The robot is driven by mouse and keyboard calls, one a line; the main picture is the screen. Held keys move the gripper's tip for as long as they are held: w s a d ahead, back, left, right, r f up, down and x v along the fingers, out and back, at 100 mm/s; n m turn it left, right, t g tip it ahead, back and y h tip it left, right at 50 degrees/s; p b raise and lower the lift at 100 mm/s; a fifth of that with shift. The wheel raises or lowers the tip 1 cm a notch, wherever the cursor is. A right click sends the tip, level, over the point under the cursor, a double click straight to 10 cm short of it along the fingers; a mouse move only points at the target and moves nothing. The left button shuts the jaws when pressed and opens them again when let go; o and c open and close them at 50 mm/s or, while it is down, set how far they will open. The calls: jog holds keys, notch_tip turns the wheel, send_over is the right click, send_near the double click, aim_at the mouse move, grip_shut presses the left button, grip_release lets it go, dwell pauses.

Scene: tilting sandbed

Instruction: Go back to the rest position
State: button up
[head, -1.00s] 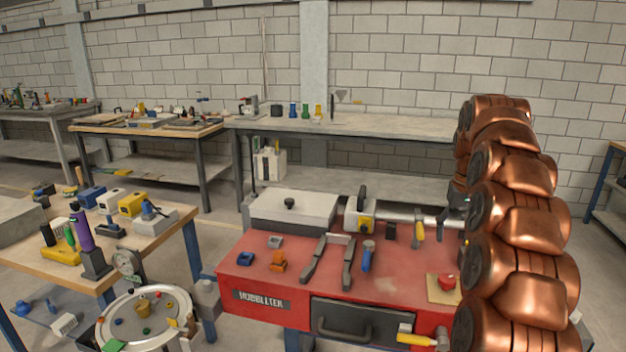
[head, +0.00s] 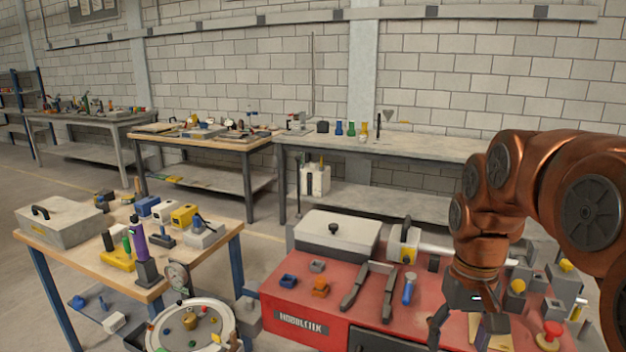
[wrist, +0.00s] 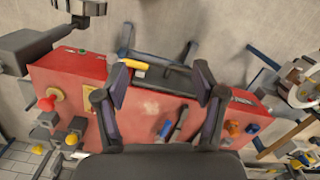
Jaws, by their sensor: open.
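My gripper (head: 470,318) hangs from my copper arm over the right part of the red bench (head: 310,312) in the head view. In the wrist view my gripper (wrist: 160,80) has its two dark fingers spread wide with nothing between them. The red bench top (wrist: 150,105) lies below, apart from the fingers as far as I can tell. A yellow-handled tool (wrist: 147,68) and a drawer handle at the bench's edge show beyond the fingertips. Part of the bench is hidden behind my arm in the head view.
A wooden table (head: 90,262) with tools and a round sand tray (head: 215,311) stand left.

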jog(key=s+a+f+p, duration=0.1)
jog(key=s+a+f, duration=0.1)
jog(key=s, duration=0.8)
jog(key=s+a+f+p, duration=0.2)
jog(key=s+a+f, duration=0.1)
jog(key=s, duration=0.7)
jog(key=shift+f+n+g, duration=0.4)
jog(key=shift+a, duration=0.1)
jog(key=shift+c, duration=0.3)
